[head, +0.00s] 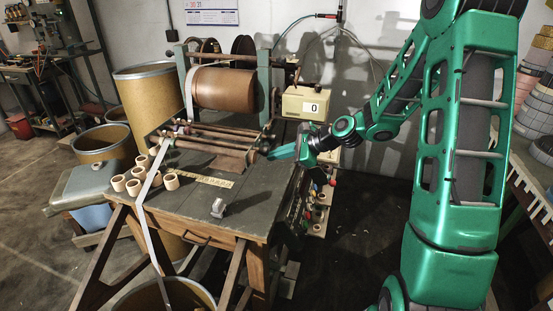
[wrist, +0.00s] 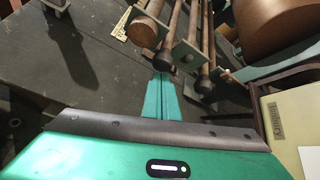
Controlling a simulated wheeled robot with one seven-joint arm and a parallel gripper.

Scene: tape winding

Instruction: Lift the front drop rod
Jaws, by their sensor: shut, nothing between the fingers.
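Several brown rods lie side by side across the bench in front of the copper drum. The front rod (head: 205,144) is the one nearest the bench front; in the wrist view it is the leftmost rod (wrist: 147,24), with a thick rounded end. The middle rod (wrist: 172,38) and the rear rod (wrist: 206,45) lie beside it. My gripper (head: 271,155) is at the rods' right-hand ends, low over the bench. In the wrist view its teal fingers (wrist: 161,80) are together, with nothing between them. Their tips appear just short of the rod ends; I cannot tell whether they touch.
The copper drum (head: 225,88) stands behind the rods. A cream counter box (head: 305,103) showing 0 is at the back right. Cardboard rings (head: 134,187), a yellow ruler (head: 214,181) and a small grey metal piece (head: 218,208) lie on the bench (head: 255,205). Its front right is mostly clear.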

